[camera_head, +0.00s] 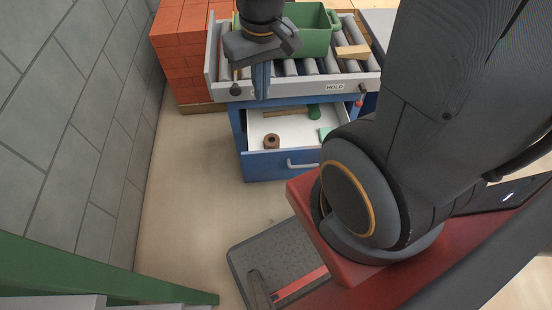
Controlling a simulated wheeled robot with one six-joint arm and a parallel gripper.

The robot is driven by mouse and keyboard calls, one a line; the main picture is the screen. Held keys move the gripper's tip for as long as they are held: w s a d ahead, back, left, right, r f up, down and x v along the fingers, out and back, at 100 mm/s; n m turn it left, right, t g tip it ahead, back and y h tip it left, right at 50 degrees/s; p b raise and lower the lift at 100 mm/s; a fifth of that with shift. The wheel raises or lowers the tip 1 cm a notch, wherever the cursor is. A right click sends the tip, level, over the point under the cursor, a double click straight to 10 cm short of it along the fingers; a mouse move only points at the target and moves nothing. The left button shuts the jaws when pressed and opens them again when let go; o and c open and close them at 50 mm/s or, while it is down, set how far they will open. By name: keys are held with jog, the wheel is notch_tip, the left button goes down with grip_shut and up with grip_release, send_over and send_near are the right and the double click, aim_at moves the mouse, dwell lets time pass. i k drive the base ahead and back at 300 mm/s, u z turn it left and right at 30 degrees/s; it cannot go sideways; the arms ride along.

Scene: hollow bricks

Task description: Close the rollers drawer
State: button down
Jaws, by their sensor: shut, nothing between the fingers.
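The rollers drawer (282,167) is a blue-fronted drawer with a white inside, in the blue cabinet under the roller table (345,85). It stands pulled out toward me. Its pale handle (302,164) is on the front, partly hidden by my arm at the right. Inside lie a brown ring-shaped item (271,142), a green-headed tool with a wooden handle (314,113) and a pale green block (325,133). My gripper (261,96) points down, shut and empty, over the near left edge of the roller table. It appears above and behind the drawer front, apart from the handle.
A green bin (313,38) and a wooden piece (353,52) stand on the rollers. Stacked orange bricks (180,55) are at the back left, beside a grey block wall (75,110). A green rail (110,270) crosses the lower left. Floor left of the drawer is clear.

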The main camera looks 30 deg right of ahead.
aim_at(298, 129)
jog(key=u, duration=0.5)
jog(key=k, duration=0.95)
jog(key=z, duration=1.15)
